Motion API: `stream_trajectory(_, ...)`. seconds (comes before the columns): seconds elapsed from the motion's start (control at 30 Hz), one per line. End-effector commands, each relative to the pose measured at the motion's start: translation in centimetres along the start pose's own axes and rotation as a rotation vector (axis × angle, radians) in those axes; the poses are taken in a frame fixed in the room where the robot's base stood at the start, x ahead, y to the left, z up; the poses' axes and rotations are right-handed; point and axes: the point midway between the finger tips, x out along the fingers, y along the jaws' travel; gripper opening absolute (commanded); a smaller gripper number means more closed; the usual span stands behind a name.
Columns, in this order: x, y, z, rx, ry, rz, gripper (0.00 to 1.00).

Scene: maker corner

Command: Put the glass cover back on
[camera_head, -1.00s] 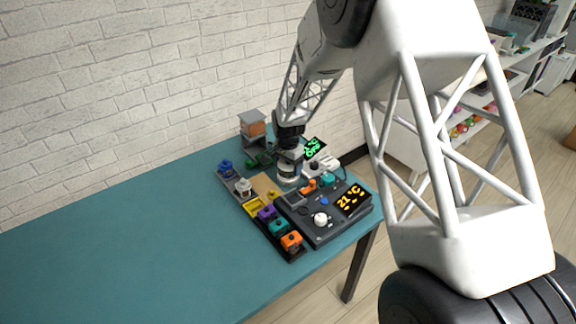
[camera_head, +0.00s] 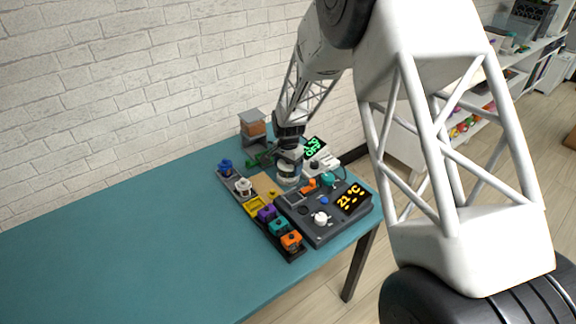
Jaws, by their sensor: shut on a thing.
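My gripper (camera_head: 289,158) points down at the back of the teal table, behind the dark console. It is shut on a pale, round, see-through piece, which looks like the glass cover (camera_head: 288,173). The cover sits just above or on the things at the back of the table; I cannot tell whether it touches them. My gripper hides the cover's top and what lies right behind it.
The dark console (camera_head: 329,232) with a yellow "21°C" display stands in front. A tray of coloured blocks (camera_head: 279,227) runs along its left. A small orange-and-grey tower (camera_head: 254,128) stands behind. The table's left part (camera_head: 120,240) is clear.

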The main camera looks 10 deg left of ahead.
Motion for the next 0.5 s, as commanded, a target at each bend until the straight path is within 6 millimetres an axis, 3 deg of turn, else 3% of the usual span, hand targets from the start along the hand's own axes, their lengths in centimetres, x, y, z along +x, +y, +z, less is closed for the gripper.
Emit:
stream_trajectory(0.3, -0.03, -0.01, -0.01, 0.000, 0.000, 0.000, 0.57)
stream_trajectory(0.33, -0.03, -0.01, -0.01, 0.000, 0.000, 0.000, 0.84)
stream_trajectory(0.43, -0.03, -0.01, -0.01, 0.000, 0.000, 0.000, 0.99)
stream_trajectory(0.5, -0.03, -0.01, -0.01, 0.000, 0.000, 0.000, 1.00)
